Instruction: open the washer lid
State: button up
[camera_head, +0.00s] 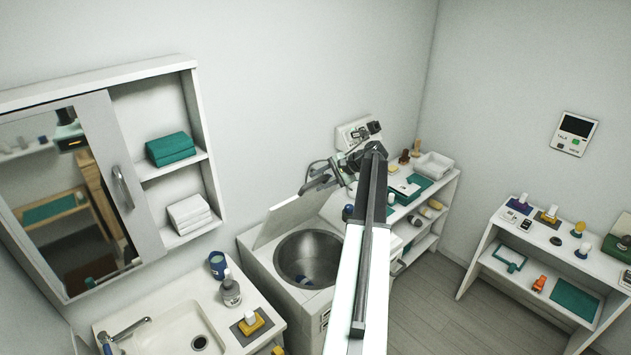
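The washer (275,280) is a white top-loader between the sink counter and a shelf. Its white lid (288,219) stands raised and tilted at the back of the machine, toward the wall. The round metal drum (310,258) is uncovered, and some small dark blue and teal items lie at its bottom. My gripper (316,180) is at the upper right corner of the lid, above the back of the drum. It looks close to or touching the lid edge; contact is not clear. Its fingers are too small to tell open from shut. My arm hides the washer's right side.
A sink counter (158,318) with a cup (217,264) and soap bottle (231,291) is at left, below a mirror cabinet (150,160). A loaded white shelf (425,215) stands right of the washer. Free floor (440,290) lies before the right-hand table (545,262).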

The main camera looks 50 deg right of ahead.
jog(key=s+d, duration=0.4)
jog(key=s, duration=0.8)
jog(key=shift+s+d+r, duration=0.2)
jog(key=shift+d+r, duration=0.05)
jog(key=shift+r, duration=0.15)
jog(key=shift+d, duration=0.15)
jog(key=c, duration=0.7)
jog(key=w+r+t, duration=0.1)
jog(key=r, duration=0.1)
jog(key=w+a+r+n+t+h, duration=0.1)
jog(key=r, duration=0.1)
jog(key=shift+w+a+t, duration=0.15)
jog(key=shift+t, duration=0.15)
grip_shut()
jog(key=a+r+t+h+b, duration=0.1)
jog(key=a+t+h+b, duration=0.1)
jog(key=a+t+b, duration=0.45)
jog(key=s+a+f+m+t+h+b, duration=0.35)
jog(key=f+b, duration=0.85)
jog(key=b, duration=1.1)
jog(key=w+d+r+g+p, duration=0.1)
jog(key=w+r+p, duration=0.3)
jog(key=w, duration=0.7)
jog(key=shift+w+d+h+p, duration=0.25)
jog(key=shift+d+h+p, duration=0.1)
jog(key=shift+d+h, duration=0.1)
